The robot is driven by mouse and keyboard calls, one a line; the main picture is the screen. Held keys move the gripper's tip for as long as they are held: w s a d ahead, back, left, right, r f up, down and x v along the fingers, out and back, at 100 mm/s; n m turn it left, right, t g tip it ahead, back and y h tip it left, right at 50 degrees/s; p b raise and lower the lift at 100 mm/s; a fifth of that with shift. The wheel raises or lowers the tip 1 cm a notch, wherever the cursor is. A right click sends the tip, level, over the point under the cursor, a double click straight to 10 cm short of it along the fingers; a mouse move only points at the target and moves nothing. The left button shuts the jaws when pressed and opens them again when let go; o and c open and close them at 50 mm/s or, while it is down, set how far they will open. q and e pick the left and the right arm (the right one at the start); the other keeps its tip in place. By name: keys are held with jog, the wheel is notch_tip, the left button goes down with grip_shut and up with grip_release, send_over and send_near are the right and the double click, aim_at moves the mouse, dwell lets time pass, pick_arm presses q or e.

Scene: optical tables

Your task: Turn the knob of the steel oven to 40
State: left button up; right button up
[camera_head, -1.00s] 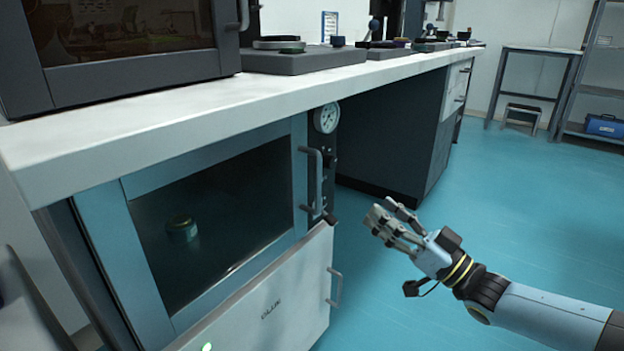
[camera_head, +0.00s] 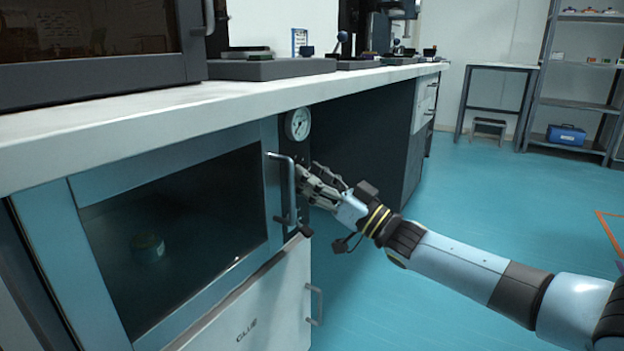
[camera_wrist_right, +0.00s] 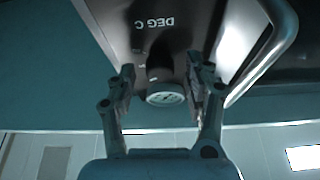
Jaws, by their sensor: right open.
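The steel oven (camera_head: 168,166) sits under the counter, its glass door closed. A dark control panel (camera_head: 290,152) stands right of its door handle (camera_head: 290,190), with a round white gauge (camera_head: 297,124) at the top. My right gripper (camera_head: 310,182) is open in front of this panel, below the gauge; its fingers hide the knob area in the head view. In the right wrist view the picture is upside down. A dark knob-like part (camera_wrist_right: 158,70) and a pale marked dial (camera_wrist_right: 165,98) show between the open fingers, beside "DEG C" lettering. I cannot tell whether the fingers touch it.
The handle also shows close to my gripper in the right wrist view (camera_wrist_right: 268,55). A white lower door (camera_head: 262,312) with its own handle is below. The counter (camera_head: 180,108) overhangs the panel. Open blue floor (camera_head: 460,205) lies to the right.

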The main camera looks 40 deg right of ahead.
grip_shut()
dwell(0.3)
jog(key=shift+n, duration=0.3)
pick_arm(q)
jog(key=w+r+b, duration=0.1)
jog(key=w+d+r+t+b, duration=0.1)
jog(key=shift+r, duration=0.35)
pick_arm(e)
jog(key=n+g+y, duration=0.1)
jog(key=n+g, duration=0.1)
jog(key=n, duration=0.3)
jog(key=n+g+y, duration=0.1)
jog(key=n+y, duration=0.1)
jog(key=n, duration=0.3)
jog(key=n+g+y, duration=0.2)
jog(key=n, duration=0.3)
jog(key=shift+w+d+n+g, duration=0.1)
jog(key=shift+d+n+g, duration=0.1)
jog(key=shift+n+g, duration=0.15)
jog(key=shift+y, duration=0.3)
pick_arm(q)
jog(key=shift+s+f, duration=0.1)
jog(key=shift+f, duration=0.05)
pick_arm(e)
jog(key=shift+n, duration=0.25)
